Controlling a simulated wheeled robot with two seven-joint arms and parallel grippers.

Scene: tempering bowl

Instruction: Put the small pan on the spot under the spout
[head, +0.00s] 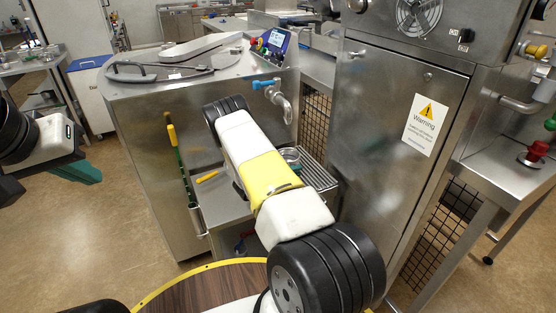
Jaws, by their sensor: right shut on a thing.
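A steel spout (284,106) with a blue valve handle juts from the front of the steel machine. Below it, a small round metal vessel (290,155), which may be the small pan, shows partly past my right forearm. It appears to be at the slatted drip grille (320,176); I cannot tell whether it rests there.
A steel shelf (222,206) with a yellow-handled tool (207,177) juts out under the spout. A tall steel cabinet (385,130) blocks the right. The floor at left is open.

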